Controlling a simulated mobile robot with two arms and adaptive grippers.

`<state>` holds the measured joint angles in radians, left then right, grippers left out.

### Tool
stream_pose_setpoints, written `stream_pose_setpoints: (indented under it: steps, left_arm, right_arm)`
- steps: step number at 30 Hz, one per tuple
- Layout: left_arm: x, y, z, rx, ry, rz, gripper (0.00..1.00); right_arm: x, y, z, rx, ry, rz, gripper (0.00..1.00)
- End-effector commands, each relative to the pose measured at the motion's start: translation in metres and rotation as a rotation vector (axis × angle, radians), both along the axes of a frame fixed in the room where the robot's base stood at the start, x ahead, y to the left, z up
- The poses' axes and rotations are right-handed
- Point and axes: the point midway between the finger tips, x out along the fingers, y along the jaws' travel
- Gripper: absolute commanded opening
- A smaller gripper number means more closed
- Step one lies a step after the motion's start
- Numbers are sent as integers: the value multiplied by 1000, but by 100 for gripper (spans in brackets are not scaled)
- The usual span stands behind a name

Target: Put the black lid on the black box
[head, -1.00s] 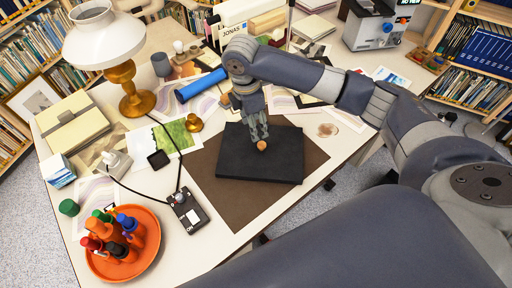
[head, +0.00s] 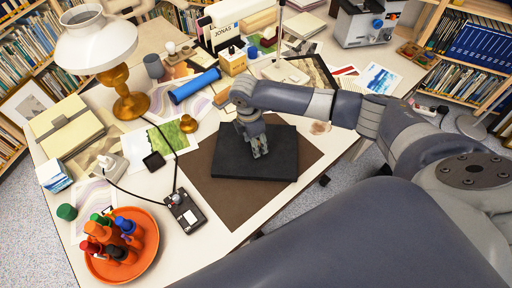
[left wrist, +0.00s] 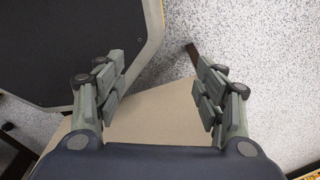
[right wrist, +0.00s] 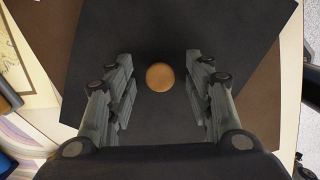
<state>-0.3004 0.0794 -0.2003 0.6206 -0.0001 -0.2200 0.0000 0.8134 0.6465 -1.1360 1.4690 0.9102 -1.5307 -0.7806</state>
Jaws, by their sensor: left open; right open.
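The black lid (head: 225,164) is a flat dark square with a round wooden knob (right wrist: 160,77), lying level above a brown mat (head: 231,204). Only one black slab shows there. I cannot tell the black box apart beneath it. My right gripper (head: 260,154) points down over the slab's middle and hides the knob in the head view. In the right wrist view this gripper (right wrist: 160,92) is open, with the knob centred between its fingers; I see no contact. My left gripper (left wrist: 160,92) is open and empty in the left wrist view, above the pale floor and a tan edge.
An orange tray (head: 146,268) with several bottles stands at the front left. A black device (head: 187,212) with a cable sits left of the mat. The mat's front is clear.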

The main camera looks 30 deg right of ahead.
Motion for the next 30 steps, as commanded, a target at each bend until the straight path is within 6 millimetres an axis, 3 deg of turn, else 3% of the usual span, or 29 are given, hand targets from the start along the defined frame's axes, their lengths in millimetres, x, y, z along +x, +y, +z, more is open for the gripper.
stream_pose_setpoints:
  steps: [3,9,10,23,30]
  left_arm:
    - [0,0,0,0,0,0,64]
    - [0,0,0,0,0,0,64]
    - [0,0,0,0,0,0,64]
    - [0,0,-1,0,0,0,64]
    - [0,0,-8,0,0,0,64]
  right_arm:
    - [0,0,0,0,0,0,48]
    - [0,0,0,0,1,0,2]
    - [0,0,0,0,1,0,0]
    - [0,0,5,0,0,-1,0]
    - [2,0,34,2,-3,0,0]
